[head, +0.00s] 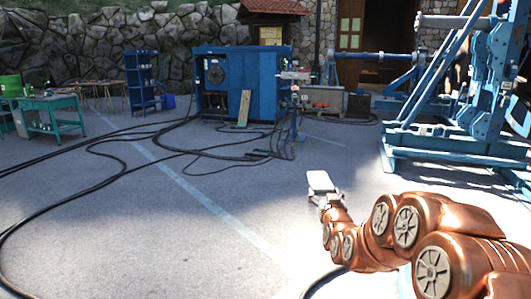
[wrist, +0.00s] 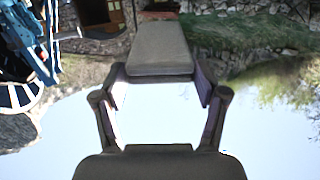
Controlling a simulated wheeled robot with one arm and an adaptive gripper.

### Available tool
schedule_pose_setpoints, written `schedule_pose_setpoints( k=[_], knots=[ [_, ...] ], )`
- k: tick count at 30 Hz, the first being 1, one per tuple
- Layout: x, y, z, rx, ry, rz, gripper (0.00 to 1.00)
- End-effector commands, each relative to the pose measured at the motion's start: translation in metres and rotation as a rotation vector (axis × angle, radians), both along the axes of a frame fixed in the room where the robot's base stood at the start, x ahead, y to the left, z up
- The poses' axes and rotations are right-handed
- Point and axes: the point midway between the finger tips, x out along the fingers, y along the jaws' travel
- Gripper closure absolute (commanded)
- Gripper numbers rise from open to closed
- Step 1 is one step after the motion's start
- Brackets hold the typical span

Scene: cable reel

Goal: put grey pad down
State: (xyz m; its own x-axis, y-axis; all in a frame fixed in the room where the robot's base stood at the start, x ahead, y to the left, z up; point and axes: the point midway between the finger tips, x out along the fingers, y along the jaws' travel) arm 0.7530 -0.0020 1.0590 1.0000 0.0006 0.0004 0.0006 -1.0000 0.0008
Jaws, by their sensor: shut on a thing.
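My gripper (head: 325,197) is at the end of my copper-coloured arm, held up over the paved yard. It is shut on the grey pad (head: 320,181), a flat pale slab with rounded corners. In the wrist view the grey pad (wrist: 160,48) sits between the fingertips of my gripper (wrist: 160,85) and sticks out beyond them. Nothing touches the pad other than the fingers. The wrist view looks upside down, with sky below and the building above.
Black cables (head: 130,160) lie across the pavement on the left. A blue machine cabinet (head: 240,85) stands at the back, with a blue shelf (head: 142,82) beside it. A green table (head: 52,105) is at far left. A blue reel frame (head: 450,140) stands at right. Pavement around the gripper is clear.

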Motion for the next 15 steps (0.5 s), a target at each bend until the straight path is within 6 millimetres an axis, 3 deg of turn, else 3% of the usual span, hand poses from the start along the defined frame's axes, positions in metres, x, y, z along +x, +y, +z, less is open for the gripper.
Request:
schedule_pose_setpoints(
  k=[1, 4, 15],
  knots=[
    [0.000, 0.000, 0.015, 0.000, 0.000, 0.000, 0.63],
    [0.000, 0.000, 0.024, 0.000, 0.000, 0.000, 0.63],
    [0.000, -0.001, 0.030, 0.000, 0.000, -0.001, 0.63]
  ],
)
